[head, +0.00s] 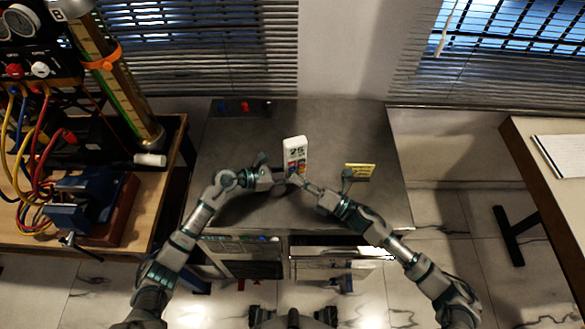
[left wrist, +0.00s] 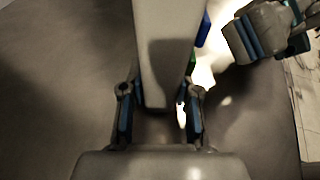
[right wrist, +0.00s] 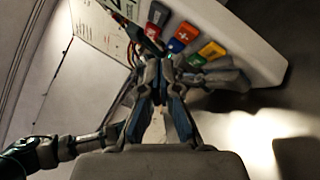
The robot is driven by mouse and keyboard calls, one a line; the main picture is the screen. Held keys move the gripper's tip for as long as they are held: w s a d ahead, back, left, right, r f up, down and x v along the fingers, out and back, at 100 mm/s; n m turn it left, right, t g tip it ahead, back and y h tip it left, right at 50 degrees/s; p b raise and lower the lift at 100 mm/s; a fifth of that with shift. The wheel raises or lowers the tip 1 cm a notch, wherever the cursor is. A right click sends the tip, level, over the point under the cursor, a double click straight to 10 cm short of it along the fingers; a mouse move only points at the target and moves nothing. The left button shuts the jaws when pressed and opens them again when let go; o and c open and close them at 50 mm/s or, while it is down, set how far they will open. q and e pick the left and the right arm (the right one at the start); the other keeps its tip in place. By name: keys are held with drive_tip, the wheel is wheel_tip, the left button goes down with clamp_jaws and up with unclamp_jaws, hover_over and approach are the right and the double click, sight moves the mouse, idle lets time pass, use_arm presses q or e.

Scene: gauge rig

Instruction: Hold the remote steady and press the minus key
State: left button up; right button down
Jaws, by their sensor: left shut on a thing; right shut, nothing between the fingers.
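The remote (head: 295,147) is a white handheld slab with the number 25 on its face and coloured keys below. It stands tilted up over the grey table. My left gripper (head: 279,178) is shut on its lower part; the left wrist view shows the remote's pale back (left wrist: 166,40) between the fingers. My right gripper (head: 299,182) is shut and empty, close to the remote's lower key area. In the right wrist view its fingertips (right wrist: 158,70) are near the keys, among them an orange-red key with a plus (right wrist: 238,50). I cannot tell whether they touch; the minus key is not clearly identifiable.
A small yellow sign (head: 360,171) stands on the grey table (head: 250,212) right of the remote. Small blue and red items lie at the table's back left. A bench with a blue vise (head: 88,200), hoses and gauges is at left. Another table with paper is at right.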

drive_tip(key=shift+w, duration=0.1)
idle(0.5)
drive_tip(key=shift+w+a, duration=0.2)
drive_tip(key=shift+w, duration=0.05)
drive_tip(key=shift+w, duration=0.25)
idle(1.1)
drive_tip(key=shift+s+d+r, duration=0.1)
drive_tip(key=shift+s+d, duration=0.1)
drive_tip(key=shift+s, duration=0.45)
drive_tip(key=shift+w, duration=0.1)
drive_tip(key=shift+w+a, duration=0.15)
drive_tip(key=shift+w, duration=0.15)
